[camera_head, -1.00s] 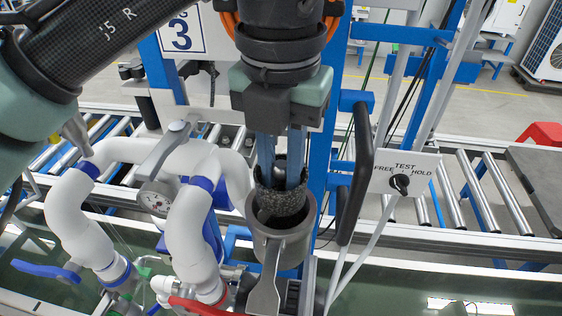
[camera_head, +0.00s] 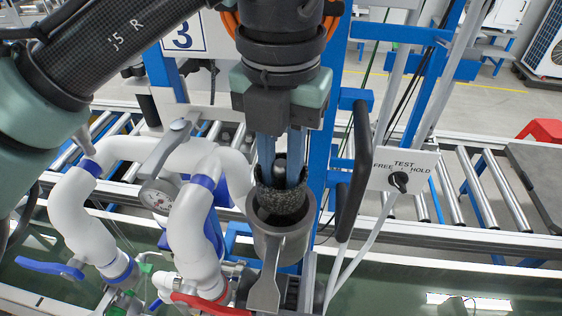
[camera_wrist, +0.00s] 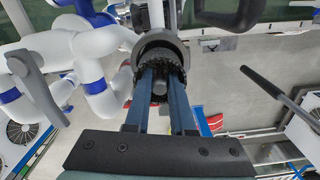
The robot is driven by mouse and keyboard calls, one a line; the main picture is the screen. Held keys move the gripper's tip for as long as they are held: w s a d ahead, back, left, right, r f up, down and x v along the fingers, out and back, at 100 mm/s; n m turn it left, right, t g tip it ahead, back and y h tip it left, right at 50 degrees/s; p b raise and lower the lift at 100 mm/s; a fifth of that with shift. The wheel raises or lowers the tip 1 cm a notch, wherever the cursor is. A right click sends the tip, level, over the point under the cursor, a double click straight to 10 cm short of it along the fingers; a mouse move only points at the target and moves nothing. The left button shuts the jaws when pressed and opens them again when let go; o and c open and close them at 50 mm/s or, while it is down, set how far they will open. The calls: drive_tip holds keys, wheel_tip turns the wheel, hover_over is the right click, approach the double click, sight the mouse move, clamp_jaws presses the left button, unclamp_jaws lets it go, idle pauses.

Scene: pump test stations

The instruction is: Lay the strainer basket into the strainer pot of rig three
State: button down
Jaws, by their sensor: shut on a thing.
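My gripper (camera_head: 281,170) points down with its blue fingers shut on the dark mesh strainer basket (camera_head: 280,202). The basket is upright at the mouth of the grey strainer pot (camera_head: 281,241), its upper part showing above the rim and its lower part hidden by the pot wall. Whether the basket touches the pot cannot be told. The sign with the number 3 (camera_head: 183,36) stands behind.
A red lever (camera_head: 210,304) and a blue lever (camera_head: 49,267) sit low at the left.

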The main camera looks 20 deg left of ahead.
sight(281, 212)
drive_tip(key=shift+f, duration=0.15)
drive_tip(key=shift+f+b, duration=2.25)
drive_tip(key=shift+f, duration=1.85)
drive_tip(key=c, duration=1)
unclamp_jaws()
drive_tip(key=shift+c, duration=0.2)
drive_tip(key=shift+r, duration=0.15)
drive_tip(key=shift+r+p, duration=3.6)
drive_tip(key=shift+p, duration=0.5)
